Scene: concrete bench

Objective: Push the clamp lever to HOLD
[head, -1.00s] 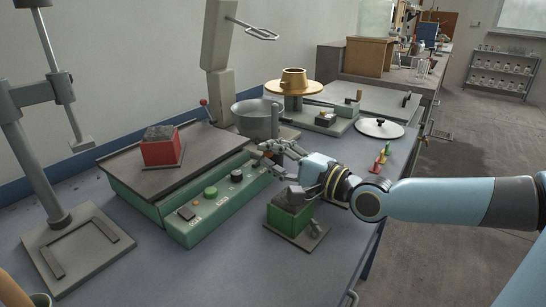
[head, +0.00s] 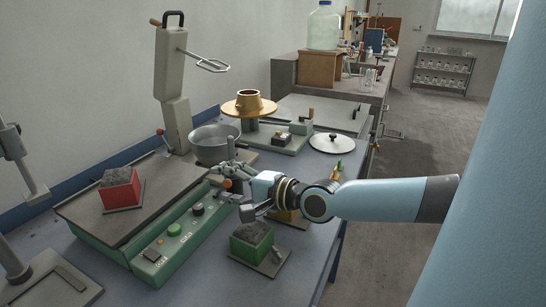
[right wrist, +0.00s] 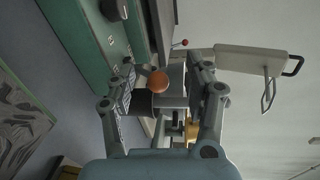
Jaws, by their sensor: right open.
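A lever with an orange ball knob (head: 227,184) stands by the far end of the green control panel (head: 175,235). I take it for the clamp lever; no HOLD mark is legible. My right gripper (head: 226,170) is open at this knob, its fingers pointing left in the head view. In the right wrist view the orange knob (right wrist: 158,82) shows between the two spread fingers of the right gripper (right wrist: 160,68). I cannot tell whether a finger touches it. The lever's shaft is mostly hidden. My left gripper is not in view.
A red mould (head: 120,190) sits on the dark plate left of the panel. A green mould (head: 251,241) stands in front of my right gripper, with an ochre one partly hidden behind. A grey bowl (head: 213,143) and a red-knobbed lever (head: 160,132) lie beyond.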

